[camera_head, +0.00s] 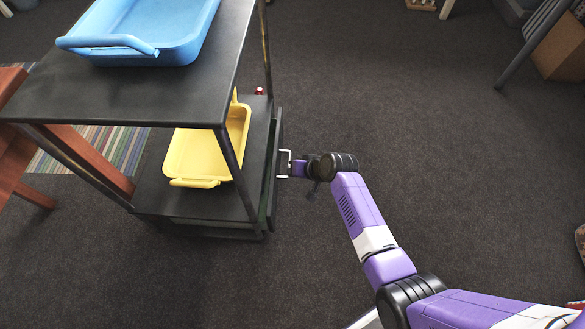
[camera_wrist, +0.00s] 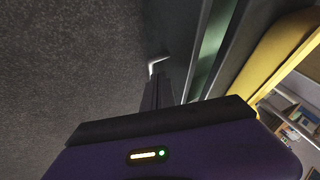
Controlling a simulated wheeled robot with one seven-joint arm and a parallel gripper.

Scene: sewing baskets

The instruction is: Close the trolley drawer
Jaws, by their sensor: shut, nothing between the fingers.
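The dark trolley (camera_head: 225,75) stands left of centre in the head view. Its drawer (camera_head: 276,150) is under the lower shelf and sticks out a little to the right, with a narrow gap behind its front. A pale bar handle (camera_head: 287,152) is on that front. My gripper (camera_head: 293,169) is at the handle, shut and empty. In the wrist view the closed fingers (camera_wrist: 157,88) point at the handle (camera_wrist: 157,65), close to it; I cannot tell whether they touch. A greenish strip of the drawer's inside (camera_wrist: 212,45) shows there.
A blue tray (camera_head: 140,48) is on the trolley top, and a yellow tray (camera_head: 188,160) is on the lower shelf. A reddish wooden piece of furniture (camera_head: 12,150) and a striped rug (camera_head: 95,150) are at left. The carpet (camera_head: 400,120) to the right is clear.

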